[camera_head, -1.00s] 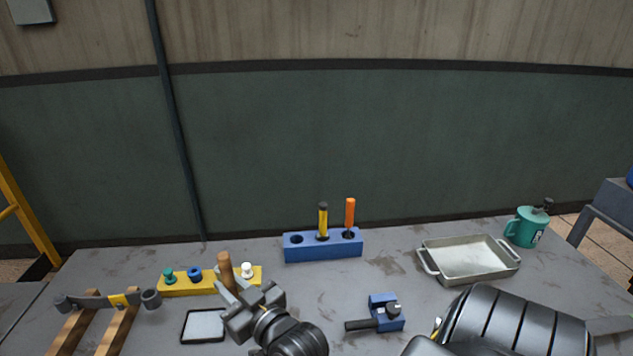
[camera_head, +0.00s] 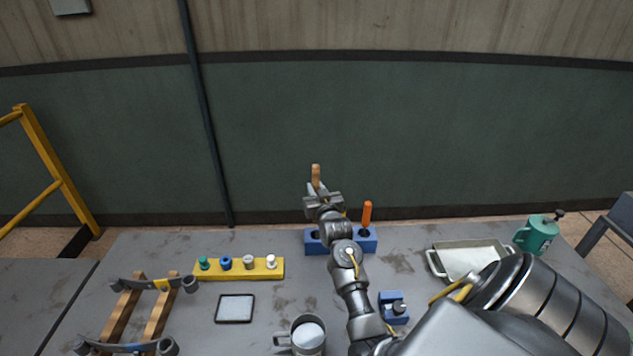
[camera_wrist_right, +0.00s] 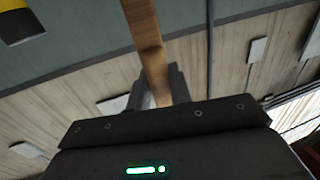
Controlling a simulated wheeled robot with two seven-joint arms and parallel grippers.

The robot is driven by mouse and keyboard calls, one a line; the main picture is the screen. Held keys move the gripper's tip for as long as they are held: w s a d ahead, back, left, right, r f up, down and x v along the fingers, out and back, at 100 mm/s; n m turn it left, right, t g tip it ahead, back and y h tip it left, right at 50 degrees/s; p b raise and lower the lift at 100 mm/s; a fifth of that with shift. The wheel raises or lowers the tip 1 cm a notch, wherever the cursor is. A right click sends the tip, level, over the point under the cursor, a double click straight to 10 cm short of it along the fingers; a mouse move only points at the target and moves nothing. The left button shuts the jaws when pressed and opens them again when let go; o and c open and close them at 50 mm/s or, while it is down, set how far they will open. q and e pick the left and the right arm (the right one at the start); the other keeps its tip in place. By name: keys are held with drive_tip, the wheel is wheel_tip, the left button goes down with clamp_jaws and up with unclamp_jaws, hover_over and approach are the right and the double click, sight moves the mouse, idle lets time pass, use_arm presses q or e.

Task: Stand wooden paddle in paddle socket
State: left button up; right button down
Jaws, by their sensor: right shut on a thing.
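The wooden paddle (camera_head: 316,176) is upright in my right gripper (camera_head: 318,192), which is shut on it above the blue block. In the right wrist view the paddle (camera_wrist_right: 148,45) rises from between the fingers (camera_wrist_right: 162,88). The blue block (camera_head: 312,242) with sockets stands at the back of the table. An orange-handled tool (camera_head: 367,214) stands in its right socket. My right arm hides the block's middle, and the paddle's lower end is hidden. My left gripper is out of view.
A yellow rack (camera_head: 240,274) with several small pegs stands left of the block. A tablet-like pad (camera_head: 235,308), a metal mug (camera_head: 307,334) and wooden rails (camera_head: 122,312) lie nearer.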

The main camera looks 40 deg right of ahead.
drive_tip(key=shift+d, duration=0.15)
drive_tip(key=shift+f+b, duration=1.5)
drive_tip(key=shift+f, duration=0.95)
drive_tip(key=shift+s+f, duration=0.1)
drive_tip(key=shift+f, duration=0.05)
drive_tip(key=shift+f+b, duration=1.25)
drive_tip(key=shift+f, duration=0.8)
drive_tip(key=shift+f+b, duration=0.95)
drive_tip(key=shift+f, duration=0.3)
